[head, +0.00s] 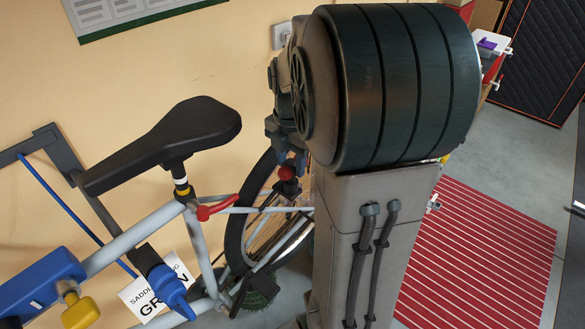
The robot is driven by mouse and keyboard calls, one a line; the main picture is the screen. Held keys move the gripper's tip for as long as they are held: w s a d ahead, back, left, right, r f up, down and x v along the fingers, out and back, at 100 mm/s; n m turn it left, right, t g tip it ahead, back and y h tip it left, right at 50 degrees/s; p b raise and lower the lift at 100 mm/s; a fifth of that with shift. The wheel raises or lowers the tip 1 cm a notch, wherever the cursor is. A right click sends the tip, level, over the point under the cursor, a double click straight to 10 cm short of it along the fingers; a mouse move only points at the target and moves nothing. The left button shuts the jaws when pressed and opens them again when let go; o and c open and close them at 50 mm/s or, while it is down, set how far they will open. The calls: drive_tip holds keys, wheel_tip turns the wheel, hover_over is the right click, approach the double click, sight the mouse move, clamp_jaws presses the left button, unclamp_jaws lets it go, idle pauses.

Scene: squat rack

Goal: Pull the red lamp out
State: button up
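The red lamp (287,172) is a small rounded red piece, with a dark part below it, beside the bicycle's rear wheel (246,225) and behind the saddle. Dark and blue-grey parts of my arm come down just above it, and what seems to be my gripper (286,152) is at its top. The large drum and column of my arm hide much of this area. I cannot tell whether the fingers touch the lamp or how far apart they are.
The black saddle (165,143) and a red lever (216,208) are left of the lamp. A blue and yellow clamp (45,285) holds the frame at lower left. A white sign (158,287) stands behind. A red striped mat (475,255) lies on open floor at right.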

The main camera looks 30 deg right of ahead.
clamp_jaws()
drive_tip(key=shift+r+p, duration=0.5)
drive_tip(key=shift+r, duration=0.25)
drive_tip(key=shift+r+p, duration=3.2)
drive_tip(key=shift+r, duration=1.15)
